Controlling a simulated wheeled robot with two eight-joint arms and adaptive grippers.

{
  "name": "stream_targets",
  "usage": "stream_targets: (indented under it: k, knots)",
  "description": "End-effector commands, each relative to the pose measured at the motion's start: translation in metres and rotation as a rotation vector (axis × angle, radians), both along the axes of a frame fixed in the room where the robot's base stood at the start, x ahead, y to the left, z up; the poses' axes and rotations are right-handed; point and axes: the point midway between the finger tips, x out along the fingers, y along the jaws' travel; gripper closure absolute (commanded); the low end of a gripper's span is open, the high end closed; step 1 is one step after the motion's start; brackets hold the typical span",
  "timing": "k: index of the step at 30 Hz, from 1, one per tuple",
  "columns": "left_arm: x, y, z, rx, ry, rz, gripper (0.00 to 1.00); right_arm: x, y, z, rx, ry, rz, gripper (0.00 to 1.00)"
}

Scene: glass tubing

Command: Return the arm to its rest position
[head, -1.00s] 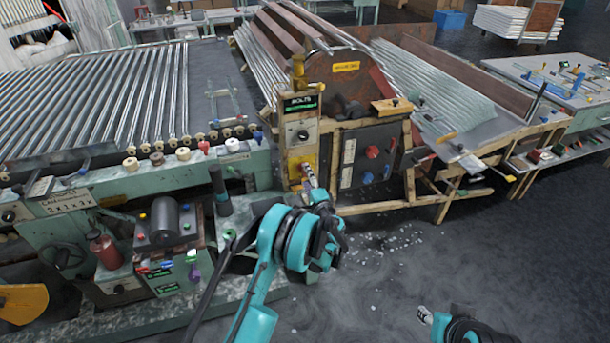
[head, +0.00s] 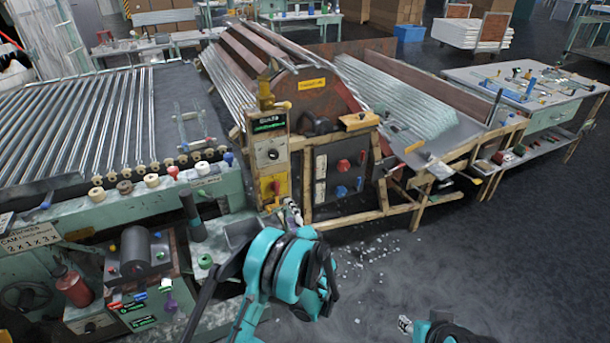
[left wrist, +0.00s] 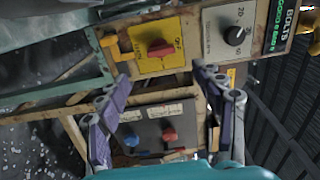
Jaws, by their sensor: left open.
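My left arm, teal and black, comes up from the bottom of the head view. Its gripper (head: 291,212) is just below and right of the yellow switch plate (head: 270,190) on the wooden-framed machine. In the left wrist view the two jointed fingers (left wrist: 160,82) are spread apart with nothing between them. The red knob (left wrist: 160,48) on the yellow plate lies beyond the fingertips, apart from them. My right gripper (head: 405,325) shows only in part at the bottom right of the head view; its finger state is unclear.
A dial panel (head: 268,152) sits above the yellow plate. A dark panel (head: 340,170) with red and blue knobs is to its right. A green roller conveyor (head: 70,120) fills the left. Open floor (head: 420,265) with scattered shards lies at the lower right.

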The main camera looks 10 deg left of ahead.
Motion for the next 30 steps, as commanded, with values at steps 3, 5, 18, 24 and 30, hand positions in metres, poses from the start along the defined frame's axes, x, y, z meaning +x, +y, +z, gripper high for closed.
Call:
stream_targets:
  k: [3,5,18,24,30]
  knots:
    - [0.000,0.001,0.002,-0.008,0.002,0.002,0.33,0.000,0.000,0.000,0.000,0.000,0.000,0.60]
    - [-0.001,0.005,0.007,-0.027,0.008,0.008,0.33,0.000,0.000,0.000,0.000,0.000,0.000,0.60]
    - [-0.079,0.060,0.093,-0.521,0.135,0.122,0.33,0.000,0.000,0.000,0.000,0.000,0.000,0.60]
    - [-0.150,0.068,0.115,-0.780,0.187,0.173,0.33,0.000,0.000,0.000,0.000,0.000,0.000,0.60]
    - [-0.232,0.060,0.120,-1.044,0.230,0.218,0.33,0.000,0.000,0.000,0.000,0.000,0.000,0.60]
